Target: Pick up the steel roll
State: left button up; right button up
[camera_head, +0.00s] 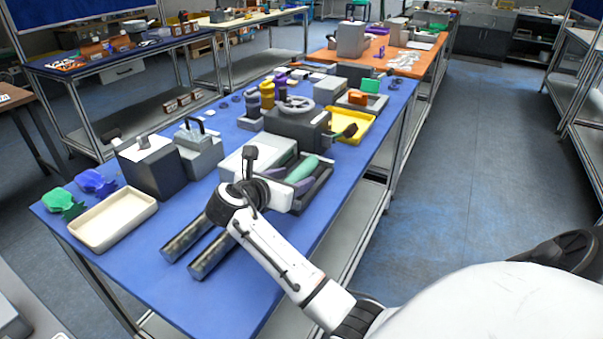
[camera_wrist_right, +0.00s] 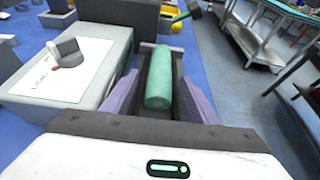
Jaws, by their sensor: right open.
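A green roll (camera_head: 303,169) lies in a dark tray (camera_head: 322,181) on the table. In the right wrist view the green roll (camera_wrist_right: 159,80) runs lengthwise, away from the camera. My right gripper (camera_head: 299,173) is open at this tray, with its purplish fingers on either side of the green roll. The right wrist view shows the fingers (camera_wrist_right: 158,88) apart; whether they touch the roll I cannot tell. My left gripper is not in view.
A white-topped box (camera_head: 245,158) stands just left of the tray. A cream tray (camera_head: 113,218) is at the near left. A machine with a handwheel (camera_head: 296,104) and a yellow tray (camera_head: 352,127) are beyond. Bare blue tabletop lies around the steel-coloured rolls.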

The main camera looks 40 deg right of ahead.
jog(key=shift+r, duration=0.1)
grip_shut()
